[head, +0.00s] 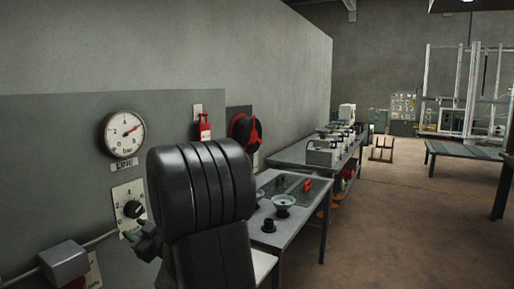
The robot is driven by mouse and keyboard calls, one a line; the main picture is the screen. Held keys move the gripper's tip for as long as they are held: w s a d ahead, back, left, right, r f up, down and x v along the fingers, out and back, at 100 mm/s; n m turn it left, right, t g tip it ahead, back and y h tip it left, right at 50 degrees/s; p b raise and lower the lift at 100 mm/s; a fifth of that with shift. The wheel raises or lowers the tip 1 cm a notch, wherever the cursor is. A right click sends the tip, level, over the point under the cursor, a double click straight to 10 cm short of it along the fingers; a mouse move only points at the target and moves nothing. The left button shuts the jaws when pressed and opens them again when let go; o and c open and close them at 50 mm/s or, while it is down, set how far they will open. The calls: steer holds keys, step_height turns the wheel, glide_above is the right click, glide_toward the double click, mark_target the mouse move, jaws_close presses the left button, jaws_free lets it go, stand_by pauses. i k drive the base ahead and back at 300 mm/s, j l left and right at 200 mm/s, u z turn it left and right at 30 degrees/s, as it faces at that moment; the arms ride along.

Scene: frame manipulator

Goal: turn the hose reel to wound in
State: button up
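A round black and red wheel-like thing (256,131), which looks like the hose reel, is mounted on a dark panel on the wall, right of centre. It is small and partly hidden by my black arm, so its turned position cannot be read. My black ribbed arm fills the middle foreground. A dark part with green tips (134,236) shows at its left edge, below the dial knob; it may be my gripper. Most of it is hidden behind the arm, so its opening cannot be told. It is well left of and below the reel, apart from it.
A pressure gauge (124,132), a dial knob (132,209), a red tag-like device (204,127) and a grey box (65,262) are on the wall. A table (312,205) with round fittings stands right of my arm, a workbench (290,152) beyond. Open floor (400,225) lies right.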

mark_target(246, 131)
steer(key=i+l, duration=0.4)
steer(key=l, duration=0.15)
steer(key=i+l, duration=0.4)
steer(key=l, duration=0.15)
steer(key=i+l, duration=0.6)
steer(key=i, duration=0.45)
steer(key=i+l, duration=0.1)
steer(key=i, duration=0.45)
steer(key=i+l, duration=0.15)
steer(key=i, duration=0.45)
steer(key=i+j, duration=0.15)
steer(key=i+u, duration=0.05)
steer(key=i, duration=0.05)
